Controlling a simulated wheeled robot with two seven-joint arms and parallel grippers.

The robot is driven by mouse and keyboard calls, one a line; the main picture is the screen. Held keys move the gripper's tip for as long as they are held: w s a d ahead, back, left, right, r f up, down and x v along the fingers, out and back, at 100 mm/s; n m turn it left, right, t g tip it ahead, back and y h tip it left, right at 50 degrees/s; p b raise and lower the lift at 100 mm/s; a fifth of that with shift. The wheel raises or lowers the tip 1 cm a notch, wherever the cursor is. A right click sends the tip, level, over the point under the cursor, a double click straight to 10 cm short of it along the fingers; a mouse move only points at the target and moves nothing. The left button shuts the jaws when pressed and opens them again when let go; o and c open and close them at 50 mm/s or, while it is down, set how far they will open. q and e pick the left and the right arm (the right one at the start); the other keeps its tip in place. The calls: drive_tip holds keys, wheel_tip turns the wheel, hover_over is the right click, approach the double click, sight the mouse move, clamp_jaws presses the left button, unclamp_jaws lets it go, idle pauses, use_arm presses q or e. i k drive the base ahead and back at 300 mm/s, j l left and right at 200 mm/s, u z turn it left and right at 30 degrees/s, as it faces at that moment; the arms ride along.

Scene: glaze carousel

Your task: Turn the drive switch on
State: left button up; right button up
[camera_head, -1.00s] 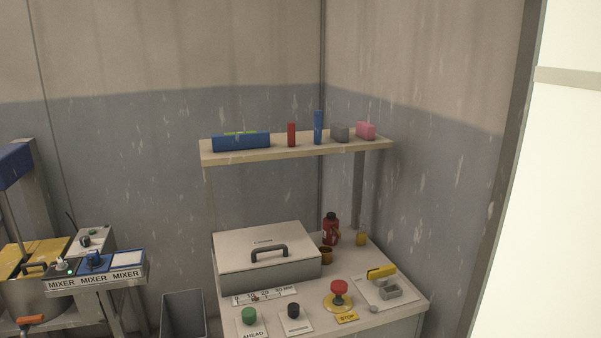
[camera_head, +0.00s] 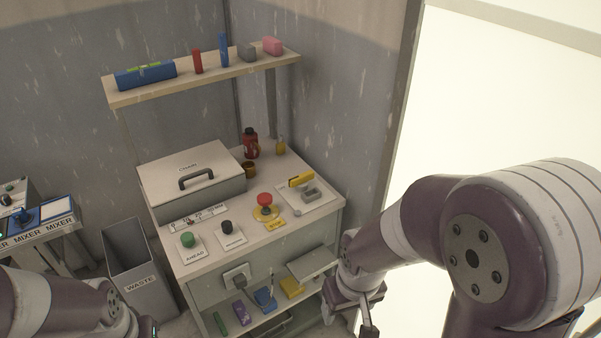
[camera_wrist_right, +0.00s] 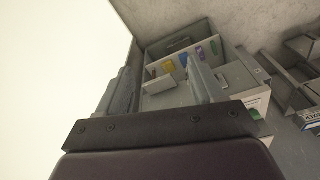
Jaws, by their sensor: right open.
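The work cabinet's top (camera_head: 290,225) carries a green AHEAD button (camera_head: 188,240), a black knob (camera_head: 227,227), a red STOP mushroom button (camera_head: 265,200) and a yellow-handled lever (camera_head: 301,179) on a pale plate. A pale square fitting with a dark centre (camera_head: 237,277) is on the cabinet front. No readable label tells which is the drive switch. My right gripper (camera_head: 367,318) is low, right of the cabinet, and touches none of these controls. It is open and empty in the right wrist view (camera_wrist_right: 162,88). My left arm shows at lower left; its fingers are outside the picture.
A lidded box (camera_head: 190,160) stands at the back of the top, with a red bottle (camera_head: 250,142) beside it. A shelf (camera_head: 200,82) spans above. A grey waste bin (camera_head: 140,265) stands left of the cabinet. Small items lie on the open lower shelf (camera_head: 240,324).

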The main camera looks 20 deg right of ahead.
sight(299, 182)
drive_tip(key=i+l, duration=0.1)
drive_tip(key=i, duration=0.3)
drive_tip(key=i+l, duration=0.15)
drive_tip(key=i, duration=0.2)
drive_tip(key=i+z, duration=0.2)
drive_tip(key=z, duration=1.45)
